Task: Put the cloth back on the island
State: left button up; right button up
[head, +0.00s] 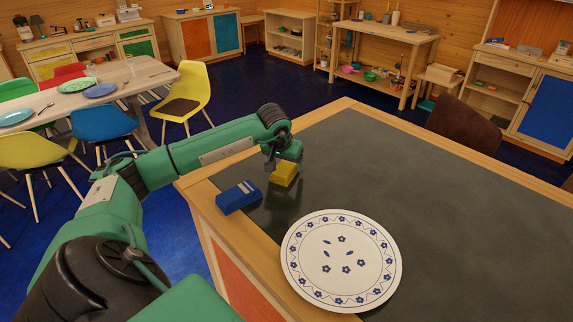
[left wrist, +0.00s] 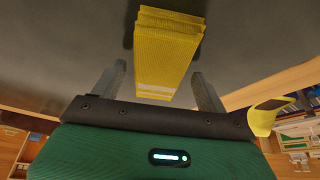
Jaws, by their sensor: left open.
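The yellow folded cloth (head: 284,174) is at the island (head: 440,190), over its dark top near the left corner. It looks low at the surface, but I cannot tell for sure whether it touches. My left gripper (head: 283,163) is directly above the cloth, pointing down. In the left wrist view the cloth (left wrist: 168,50) has its near end between the two spread fingers of the left gripper (left wrist: 161,82), with a gap on each side. The fingers are open and not pressing on it. My right gripper is out of view.
A blue box-like object (head: 238,197) lies close by on the island's left edge. A white plate with blue flowers (head: 341,260) lies in front. The island's right side is clear. A brown chair (head: 464,125) stands behind it; a dining table (head: 105,85) is at left.

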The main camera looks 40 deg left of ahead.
pick_arm(q)
jog(key=b+v, duration=0.2)
jog(key=v, duration=0.9)
jog(key=shift+r+b, duration=0.15)
jog(key=shift+b, duration=0.2)
jog(key=shift+s, duration=0.15)
